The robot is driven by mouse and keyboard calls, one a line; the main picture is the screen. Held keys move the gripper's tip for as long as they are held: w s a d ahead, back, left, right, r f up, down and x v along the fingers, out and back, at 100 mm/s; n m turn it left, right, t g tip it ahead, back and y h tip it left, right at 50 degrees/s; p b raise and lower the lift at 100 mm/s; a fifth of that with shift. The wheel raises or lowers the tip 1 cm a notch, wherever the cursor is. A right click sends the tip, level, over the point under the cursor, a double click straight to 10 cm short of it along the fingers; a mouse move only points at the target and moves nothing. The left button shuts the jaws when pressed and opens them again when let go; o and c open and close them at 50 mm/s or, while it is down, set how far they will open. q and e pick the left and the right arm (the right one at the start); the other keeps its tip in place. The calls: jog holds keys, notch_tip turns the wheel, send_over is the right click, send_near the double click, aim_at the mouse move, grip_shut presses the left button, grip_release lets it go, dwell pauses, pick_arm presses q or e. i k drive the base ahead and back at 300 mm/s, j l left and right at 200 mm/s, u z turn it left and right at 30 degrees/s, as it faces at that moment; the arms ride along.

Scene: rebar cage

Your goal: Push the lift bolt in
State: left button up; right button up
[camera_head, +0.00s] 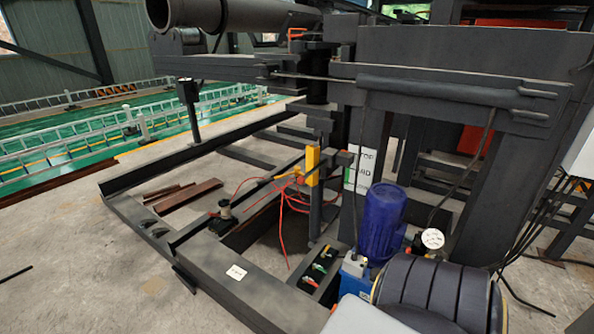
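A large dark grey steel machine (450,52) fills the right and centre of the head view. I cannot make out for sure which part is the lift bolt. A yellow upright block (312,165) is on a dark post near the middle, with red and orange hoses beside it. A small dark upright fitting (223,213) stands on the low steel base frame (215,262), left of the middle. Neither of my grippers is in view, so I cannot see whether they are open or shut.
A blue motor (382,222) and a round white gauge (432,239) stand at lower right. A black ribbed cylinder (425,285) is in front of them. Loose brown bars (188,197) lie inside the base frame. White railings (60,150) cross the green floor. Concrete floor at lower left is mostly clear.

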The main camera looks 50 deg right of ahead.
aim_at(301, 180)
jog(key=i+z, duration=1.25)
jog(key=i+l, duration=0.05)
